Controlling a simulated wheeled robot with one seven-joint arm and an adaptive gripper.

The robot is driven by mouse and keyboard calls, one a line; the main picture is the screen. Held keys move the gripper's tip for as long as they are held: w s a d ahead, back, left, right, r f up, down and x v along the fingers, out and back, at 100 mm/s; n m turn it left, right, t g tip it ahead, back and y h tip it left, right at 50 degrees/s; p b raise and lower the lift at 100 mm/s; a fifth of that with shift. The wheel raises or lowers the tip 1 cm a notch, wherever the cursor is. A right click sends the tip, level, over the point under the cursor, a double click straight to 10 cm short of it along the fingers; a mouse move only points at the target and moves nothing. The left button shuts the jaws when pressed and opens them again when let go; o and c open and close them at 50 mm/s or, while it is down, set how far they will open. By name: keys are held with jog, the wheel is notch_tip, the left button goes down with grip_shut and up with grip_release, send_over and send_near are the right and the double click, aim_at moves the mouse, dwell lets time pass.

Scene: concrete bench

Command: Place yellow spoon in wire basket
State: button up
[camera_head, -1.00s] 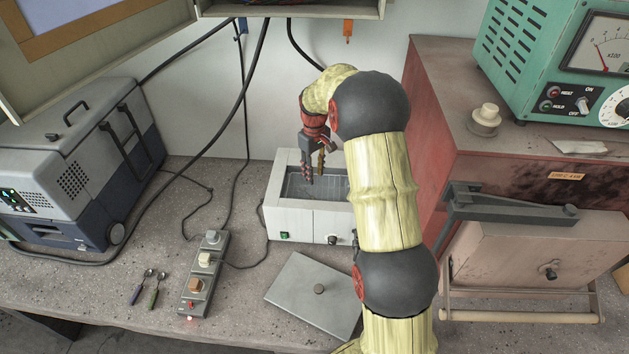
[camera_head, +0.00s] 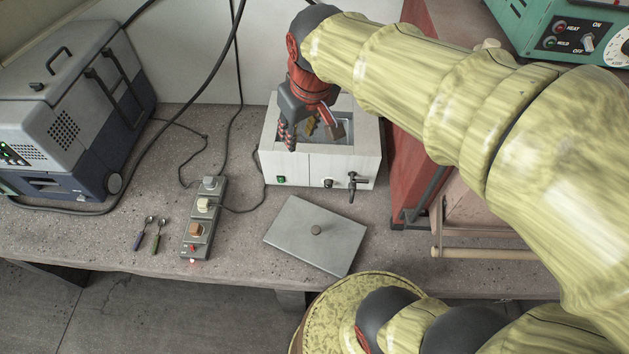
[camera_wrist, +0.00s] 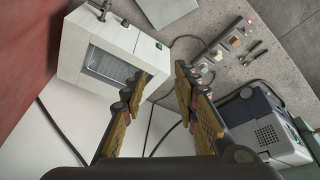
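The wire basket (camera_head: 349,122) sits inside the white box-shaped bath (camera_head: 318,168); in the wrist view its grey mesh (camera_wrist: 108,66) shows in the bath's opening. My gripper (camera_head: 315,138) is over the bath, its fingers spread at the opening. The wrist view shows the fingers apart with nothing between the fingertips (camera_wrist: 160,78). Two small spoons lie side by side on the bench at the left: one with a dark purple handle (camera_head: 139,240), one with an olive-green handle (camera_head: 155,243). I cannot make out a clearly yellow spoon; my gripper hides part of the basket.
A grey lid (camera_head: 312,240) with a knob lies on the bench before the bath. A power strip (camera_head: 203,215) stands beside the spoons. A grey-blue case (camera_head: 65,120) is at the left, a red cabinet (camera_head: 408,170) at the right. Black cables hang behind the bath.

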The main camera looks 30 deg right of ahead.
jog(key=s+a+f+t, duration=0.1)
jog(key=s+a, duration=0.2)
jog(key=s, duration=0.9)
jog(key=shift+a+f+m+t, duration=0.2)
jog(key=shift+m+t, duration=0.1)
jog(key=shift+w, duration=0.1)
dwell(0.5)
